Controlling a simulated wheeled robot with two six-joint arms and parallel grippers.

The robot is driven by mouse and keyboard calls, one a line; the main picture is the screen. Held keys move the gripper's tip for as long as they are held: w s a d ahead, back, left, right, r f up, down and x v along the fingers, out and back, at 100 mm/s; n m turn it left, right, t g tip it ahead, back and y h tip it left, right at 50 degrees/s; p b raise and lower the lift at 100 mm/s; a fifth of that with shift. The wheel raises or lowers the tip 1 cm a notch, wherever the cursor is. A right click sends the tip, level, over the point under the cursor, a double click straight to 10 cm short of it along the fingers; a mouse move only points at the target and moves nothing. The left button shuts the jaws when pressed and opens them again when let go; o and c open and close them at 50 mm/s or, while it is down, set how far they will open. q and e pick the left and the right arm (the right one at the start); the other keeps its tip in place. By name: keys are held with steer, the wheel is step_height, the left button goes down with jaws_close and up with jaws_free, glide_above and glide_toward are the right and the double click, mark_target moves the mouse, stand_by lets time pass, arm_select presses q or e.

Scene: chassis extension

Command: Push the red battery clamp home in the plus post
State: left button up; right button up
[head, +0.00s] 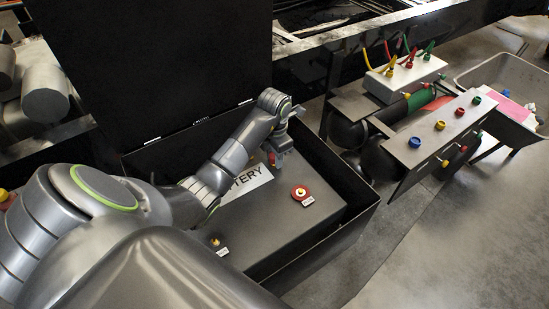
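The black battery (268,222) sits in an open black box, its white BATTERY label partly hidden by my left arm. A red round piece with a yellow centre, at what looks like the plus post (300,193), stands on its top beside a small white tag. My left gripper (277,150) points down over the back of the battery, behind and left of that post. A small red part (272,159), perhaps the red clamp, shows at its fingertips. The fingers are too small and dark to tell whether they are shut on it. My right gripper is out of view.
A bare brass-coloured post (215,242) with a white tag is at the battery's near left. The raised lid (155,60) stands behind the box. At right are a panel with coloured caps (428,142), a white unit with cables (405,80) and a grey cart (500,72).

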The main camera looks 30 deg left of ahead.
arm_select(q)
steer(key=c, duration=0.4)
steer(key=shift+r, duration=0.15)
step_height(320, 180, up, 2)
steer(key=shift+w+r, duration=0.1)
step_height(320, 180, up, 6)
steer(key=p, duration=0.4)
steer(key=shift+r+p, duration=0.75)
steer(key=shift+p, duration=0.25)
